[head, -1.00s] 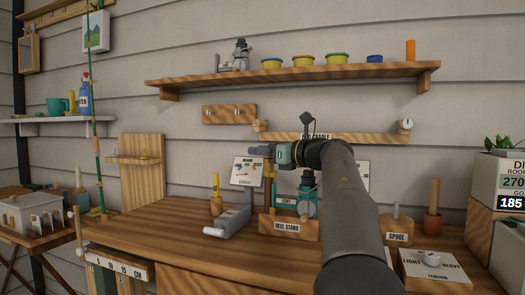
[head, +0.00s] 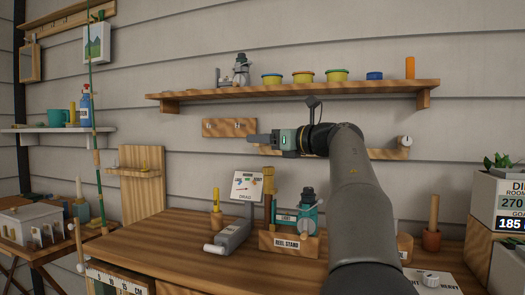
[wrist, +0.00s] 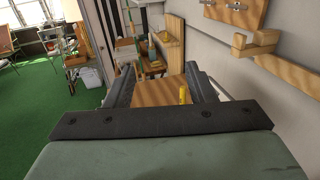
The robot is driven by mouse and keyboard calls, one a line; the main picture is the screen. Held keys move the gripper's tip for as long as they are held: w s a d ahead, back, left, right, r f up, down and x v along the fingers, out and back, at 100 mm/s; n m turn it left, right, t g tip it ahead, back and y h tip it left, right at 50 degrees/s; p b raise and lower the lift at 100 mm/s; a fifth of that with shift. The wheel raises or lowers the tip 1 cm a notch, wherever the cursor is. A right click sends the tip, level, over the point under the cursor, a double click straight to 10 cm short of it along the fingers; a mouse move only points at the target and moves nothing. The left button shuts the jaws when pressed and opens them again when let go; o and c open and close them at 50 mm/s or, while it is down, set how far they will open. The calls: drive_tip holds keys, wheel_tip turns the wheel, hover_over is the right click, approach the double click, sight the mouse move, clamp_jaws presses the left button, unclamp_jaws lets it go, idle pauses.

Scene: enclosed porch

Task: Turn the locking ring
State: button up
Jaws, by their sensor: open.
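A teal and dark reel (head: 306,214) sits on the wooden reel stand (head: 272,244) on the workbench. A brown upright handle (head: 268,200) stands at the stand's left side. I cannot make out for certain which part is the locking ring. My gripper (head: 250,139) is above and left of the reel, pointing left, clear of the stand and touching nothing. In the wrist view its two dark fingers (wrist: 160,86) are apart, with nothing held between them.
A wall shelf (head: 300,93) with small tubs runs above my gripper. A hook board (head: 229,128) is on the wall close behind it. A grey lever-like tool (head: 232,236) and a drag card (head: 246,186) stand left of the reel stand.

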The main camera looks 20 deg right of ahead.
drive_tip(key=s+a+r, duration=0.2)
drive_tip(key=s+r, duration=0.3)
drive_tip(key=s, duration=0.4)
drive_tip(key=shift+s+a, duration=0.25)
drive_tip(key=shift+s, duration=0.1)
